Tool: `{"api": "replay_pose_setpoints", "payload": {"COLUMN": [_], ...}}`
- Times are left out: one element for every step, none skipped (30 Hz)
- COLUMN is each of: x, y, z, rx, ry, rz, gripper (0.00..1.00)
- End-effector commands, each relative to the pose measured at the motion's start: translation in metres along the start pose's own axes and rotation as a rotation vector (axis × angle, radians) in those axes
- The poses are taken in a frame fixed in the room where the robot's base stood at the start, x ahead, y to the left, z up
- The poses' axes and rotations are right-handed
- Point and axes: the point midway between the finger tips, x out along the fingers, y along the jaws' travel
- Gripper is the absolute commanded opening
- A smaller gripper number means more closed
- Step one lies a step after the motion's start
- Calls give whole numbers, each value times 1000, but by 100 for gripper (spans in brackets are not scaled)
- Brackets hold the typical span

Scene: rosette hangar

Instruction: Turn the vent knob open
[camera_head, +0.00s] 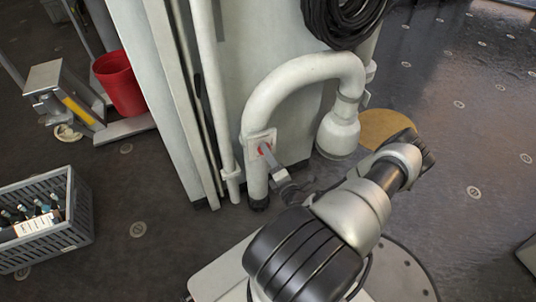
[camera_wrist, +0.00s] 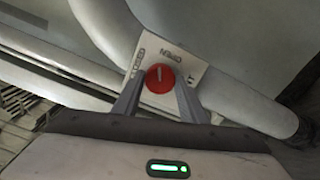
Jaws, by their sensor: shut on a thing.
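The vent knob (camera_wrist: 160,79) is a round red knob with a pale line on its face, in the middle of the wrist view. It sits on a light plate (camera_wrist: 182,62) on the pipe, with the word OPEN and another label I cannot read. My gripper (camera_wrist: 160,92) is at the knob, one finger on each side, shut on it. In the head view my gripper (camera_head: 272,162) reaches the plate on the curved pale pipe (camera_head: 254,118). Only a bit of red shows there, and the fingers hide most of the knob.
A pale cabinet (camera_head: 236,75) stands behind the pipe, with a black hose coil (camera_head: 340,18) above. A red bucket (camera_head: 121,84), a metal stand (camera_head: 62,90) and a grey crate (camera_head: 75,215) of bottles are at left. Open floor lies at right.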

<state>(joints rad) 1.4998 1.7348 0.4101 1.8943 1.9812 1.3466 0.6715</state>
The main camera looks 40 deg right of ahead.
Motion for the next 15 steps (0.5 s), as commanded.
{"api": "replay_pose_setpoints", "payload": {"x": [-1, -1, -1, -1, -1, -1, -1, -1, -1, -1, -1, -1, -1, -1, -1], "y": [0, -1, -1, -1, -1, -1, -1, -1, -1, -1, -1, -1, -1, -1, -1], "z": [0, 0, 0, 0, 0, 0, -1, 0, 0, 0, 0, -1, -1, -1, -1], "rx": [44, 71, 108, 134, 160, 194, 219, 244, 274, 295, 316, 343, 360, 378, 399], "ry": [0, 0, -1, -1, 0, 0, 0, 0, 0, 0, 0, 0, 1, 1, 1], "rz": [-2, -2, -2, -2, -2, -2, -2, -2, -1, -1, -1, -1, -1, -2, -2], "gripper": [16, 16, 16, 16, 16, 16, 16, 16, 16, 16, 16, 16, 16, 16, 16]}}
